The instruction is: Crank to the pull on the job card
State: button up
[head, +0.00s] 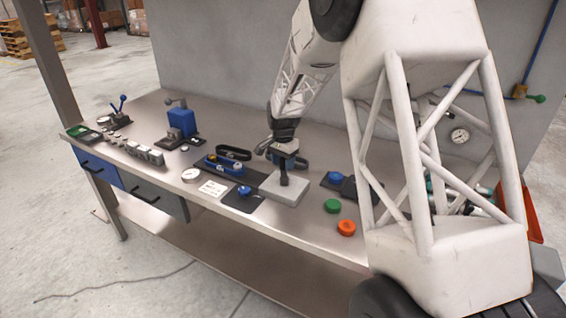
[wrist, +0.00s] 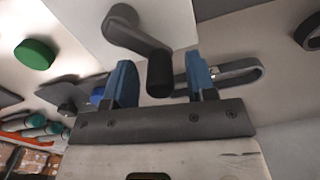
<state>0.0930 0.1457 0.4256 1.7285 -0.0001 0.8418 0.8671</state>
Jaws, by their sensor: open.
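A dark crank (wrist: 140,42) with an upright cylindrical handle (wrist: 160,75) stands on a pale grey block (head: 284,188). In the wrist view my gripper (wrist: 160,62) is open, and its two blue fingers stand on either side of the handle with gaps visible. In the head view my gripper (head: 287,150) is directly over the block and hides most of the crank. A white card (head: 213,188) with small print lies left of the block; I cannot read it. A round white dial (head: 191,175) sits beside the card.
A blue-knobbed device (head: 244,191) sits just left of the block, and blue-and-black fixtures (head: 225,166) stand behind it. A green button (head: 332,206) and an orange button (head: 346,227) are to the right. A blue box vise (head: 182,122) and small weights (head: 145,152) are farther left.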

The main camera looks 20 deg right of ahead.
jog(key=shift+r, duration=3.8)
jog(key=shift+s+r, duration=0.1)
jog(key=shift+s+a+r, duration=0.1)
jog(key=shift+s+r, duration=0.05)
jog(key=shift+s, duration=0.1)
jog(key=s+a+r+n, duration=0.1)
jog(key=s+r+n, duration=0.1)
jog(key=s+r, duration=0.35)
jog(key=s+a+r+n+t, duration=0.1)
jog(key=s+a+r, duration=0.1)
jog(key=s, duration=0.7)
jog(key=s+a+r+n, duration=0.15)
jog(key=s+r, duration=0.25)
jog(key=s, duration=0.4)
jog(key=s+a+f+n+t, duration=0.1)
jog(key=s+n, duration=0.5)
jog(key=s, duration=1.8)
jog(key=shift+a+f+t, duration=0.3)
jog(key=shift+a+f, duration=0.05)
jog(key=shift+a, duration=0.2)
